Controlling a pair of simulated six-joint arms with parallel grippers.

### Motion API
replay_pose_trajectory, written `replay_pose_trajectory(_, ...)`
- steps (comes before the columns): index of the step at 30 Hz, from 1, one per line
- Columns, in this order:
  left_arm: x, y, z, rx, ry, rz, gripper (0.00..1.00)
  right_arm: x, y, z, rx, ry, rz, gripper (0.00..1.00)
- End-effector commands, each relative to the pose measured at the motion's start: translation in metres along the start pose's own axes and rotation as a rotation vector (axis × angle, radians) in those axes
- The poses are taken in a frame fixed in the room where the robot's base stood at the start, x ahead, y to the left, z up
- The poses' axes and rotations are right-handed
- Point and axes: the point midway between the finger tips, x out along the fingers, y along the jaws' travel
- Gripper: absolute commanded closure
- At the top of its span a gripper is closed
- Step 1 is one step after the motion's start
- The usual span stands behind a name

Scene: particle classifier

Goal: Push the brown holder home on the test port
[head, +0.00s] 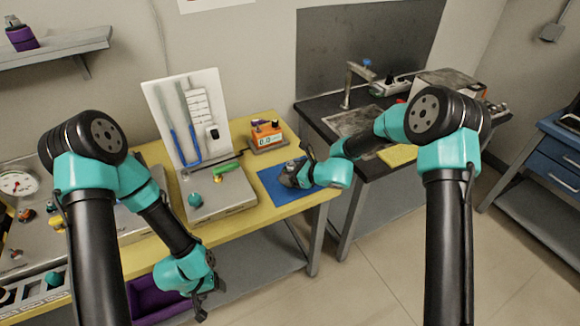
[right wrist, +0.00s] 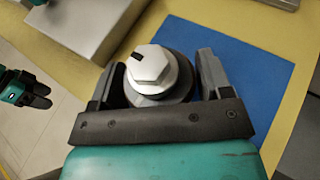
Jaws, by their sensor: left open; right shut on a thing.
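My right gripper (head: 295,172) is over the blue mat on the yellow table. In the right wrist view its fingers (right wrist: 157,85) are shut on a round dark-grey piece with a silver hex top (right wrist: 150,68). I cannot tell whether this piece is the brown holder, as no clearly brown part shows. My left gripper (head: 206,288) is open and empty, low in front of the table's front edge; it also shows in the right wrist view (right wrist: 24,88). A grey box (head: 222,198) with a teal knob and a green part stands left of the mat. I cannot pick out the test port.
The blue mat (head: 270,187) lies near the table's right end. Behind stand a white board with blue tubes (head: 190,110) and an orange meter (head: 266,133). A dark sink bench (head: 325,123) stands to the right. A purple bin (head: 150,300) is below the table.

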Motion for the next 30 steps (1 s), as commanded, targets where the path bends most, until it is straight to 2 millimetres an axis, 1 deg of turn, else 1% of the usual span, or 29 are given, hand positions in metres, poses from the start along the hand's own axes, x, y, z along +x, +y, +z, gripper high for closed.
replay_pose_trajectory(1,0.0,0.0,0.0,0.0,0.0,0.0,0.38,-0.006,0.01,-0.001,0.003,0.0,0.002,0.68)
replay_pose_trajectory(3,0.0,0.0,0.0,0.0,0.0,0.0,0.38,-0.014,0.024,-0.002,0.003,-0.001,0.001,0.68)
replay_pose_trajectory(9,0.0,0.0,0.0,0.0,0.0,0.0,0.38,-0.033,0.061,-0.007,0.002,0.0,0.001,0.68)
replay_pose_trajectory(15,0.0,0.0,0.0,0.0,0.0,0.0,0.38,-0.046,0.085,-0.009,0.001,0.0,0.0,0.68)
replay_pose_trajectory(21,0.0,0.0,0.0,0.0,0.0,0.0,0.38,-0.051,0.094,-0.01,0.0,-0.001,0.0,0.68)
replay_pose_trajectory(30,0.0,0.0,0.0,0.0,0.0,0.0,0.38,-0.051,0.094,-0.01,-0.001,-0.001,-0.001,0.68)
